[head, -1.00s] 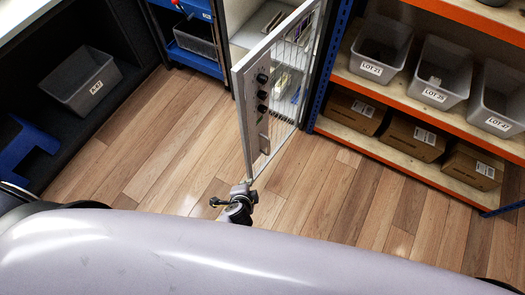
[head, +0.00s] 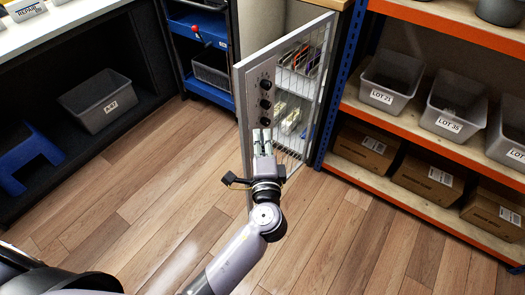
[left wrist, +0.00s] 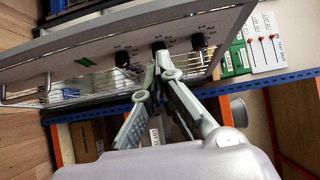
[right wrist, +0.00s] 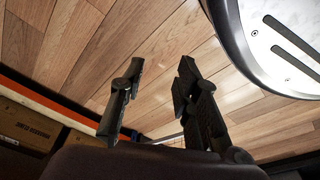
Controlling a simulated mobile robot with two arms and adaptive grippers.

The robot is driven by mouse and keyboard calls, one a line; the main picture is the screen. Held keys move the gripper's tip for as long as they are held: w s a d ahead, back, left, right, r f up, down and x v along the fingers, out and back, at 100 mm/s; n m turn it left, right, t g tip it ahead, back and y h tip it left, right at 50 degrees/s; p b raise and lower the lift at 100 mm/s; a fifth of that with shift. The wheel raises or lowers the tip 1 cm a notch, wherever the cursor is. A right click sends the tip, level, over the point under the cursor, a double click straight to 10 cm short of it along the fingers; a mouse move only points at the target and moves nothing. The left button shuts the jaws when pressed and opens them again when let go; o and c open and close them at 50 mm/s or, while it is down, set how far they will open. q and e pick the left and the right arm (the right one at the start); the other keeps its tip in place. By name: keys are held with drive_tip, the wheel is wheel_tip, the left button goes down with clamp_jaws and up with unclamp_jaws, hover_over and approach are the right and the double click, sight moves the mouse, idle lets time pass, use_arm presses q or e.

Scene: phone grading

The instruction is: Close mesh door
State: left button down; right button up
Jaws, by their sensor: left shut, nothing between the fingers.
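The mesh door (head: 328,45) stands ajar at the front of a cabinet in the head view. It has a grey frame, wire mesh and a panel (head: 250,90) with black knobs near its left edge. Shelves with small items show through the mesh. My left gripper (head: 262,136) is shut and empty, its tips in front of the door just below the knobs. In the left wrist view its fingers (left wrist: 163,62) point at the knob panel (left wrist: 100,48); contact cannot be told. My right gripper (right wrist: 157,72) is open and empty over the floor in the right wrist view.
Right of the door stands an orange and blue rack (head: 440,135) with grey bins and cardboard boxes. A blue cart (head: 205,75) stands left of the cabinet. A grey bin (head: 103,100) and a blue stool (head: 22,155) are at left. The wooden floor (head: 130,215) between is clear.

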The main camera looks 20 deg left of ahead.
sight(249, 111)
use_arm(q)
drive_tip(key=shift+w+a, duration=2.25)
drive_tip(key=shift+w, duration=0.1)
use_arm(e)
drive_tip(key=shift+s+d+f, duration=0.1)
drive_tip(key=shift+s+f, duration=0.55)
drive_tip(key=shift+f, duration=0.3)
